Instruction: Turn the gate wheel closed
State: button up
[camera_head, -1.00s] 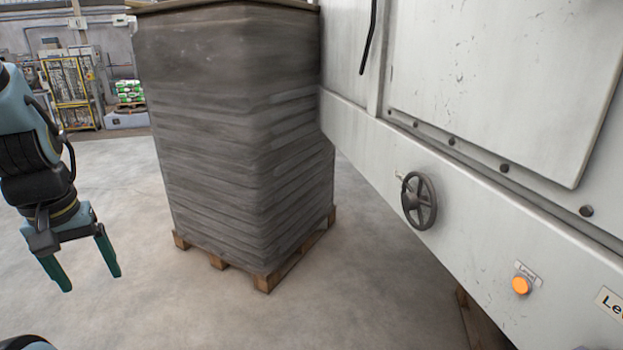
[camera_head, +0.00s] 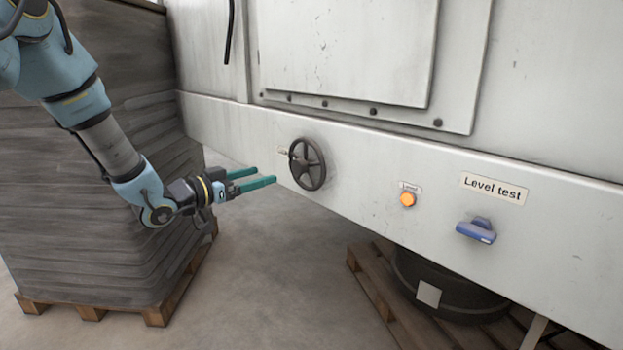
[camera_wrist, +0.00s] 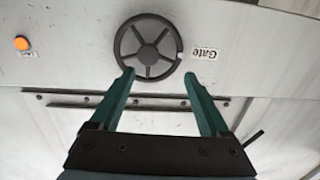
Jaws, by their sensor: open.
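The gate wheel (camera_head: 307,164) is a dark spoked handwheel on the pale machine's lower front panel. In the wrist view the wheel (camera_wrist: 148,46) shows whole, with a "Gate" label (camera_wrist: 206,53) beside it. My gripper (camera_head: 275,176) is open and empty, its two green fingers pointing at the wheel from the left. In the head view the fingertips end just short of the rim. In the wrist view my gripper (camera_wrist: 157,75) spans the wheel's near edge; I cannot tell whether a finger touches it.
An orange button (camera_head: 407,199), a "Level test" label (camera_head: 493,189) and a blue handle (camera_head: 476,230) are on the panel to the right. A wrapped stack (camera_head: 100,200) on a pallet stands left, behind my arm. A dark drum (camera_head: 450,285) sits below the panel. The floor between is clear.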

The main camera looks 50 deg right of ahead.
aim_at(296, 166)
jog(key=shift+m+g, duration=0.3)
jog(key=shift+g, duration=0.1)
jog(key=d, duration=0.4)
jog(key=s+d+p, duration=0.1)
jog(key=d, duration=0.2)
jog(key=s+d+p, duration=0.1)
jog(key=d, duration=0.3)
jog(key=shift+s+d+r, duration=0.15)
jog(key=shift+d, duration=0.2)
grip_shut()
